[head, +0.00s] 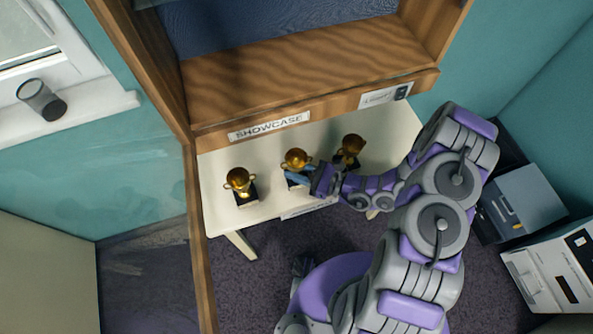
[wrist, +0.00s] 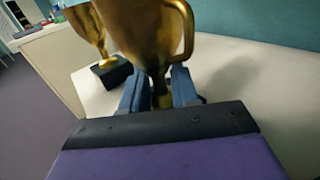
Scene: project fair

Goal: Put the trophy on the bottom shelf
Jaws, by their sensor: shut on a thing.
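Three gold trophies on black bases stand on a white table (head: 262,208) in the head view. My gripper (head: 302,177) is at the middle trophy (head: 295,160), with its blue fingers low on it. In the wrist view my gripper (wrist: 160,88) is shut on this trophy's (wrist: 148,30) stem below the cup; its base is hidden. The left trophy (head: 239,182) and the right trophy (head: 350,148) stand apart on either side.
A wooden side post (head: 190,190) rises at the table's left. A grey box (head: 522,203) and a white machine (head: 555,270) stand at the right. A dark cup (head: 42,100) sits on the window sill. The lower visible shelf looks empty.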

